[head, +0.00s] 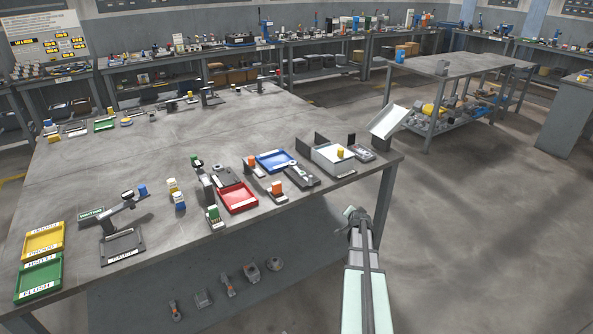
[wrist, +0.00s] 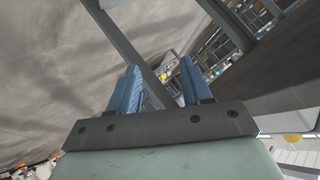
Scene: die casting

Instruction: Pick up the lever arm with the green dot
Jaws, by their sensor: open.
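My gripper (head: 352,214) is to the right of the near workbench's front edge, apart from everything on the bench. In the wrist view its two blue fingers (wrist: 158,72) stand apart with nothing between them. I cannot make out with certainty which part is the lever arm with the green dot. A small dark part with a green spot (head: 196,162) lies near the middle of the bench, too small to identify. Several grey metal parts (head: 228,287) lie below the bench's front edge; no green dot can be made out on them.
The bench (head: 120,180) carries a red tray (head: 238,198), a blue tray (head: 276,161), a yellow tray (head: 43,242) and a green tray (head: 39,276). A grey box with a sloping chute (head: 388,122) stands at its right end. The floor (head: 480,235) to the right is clear.

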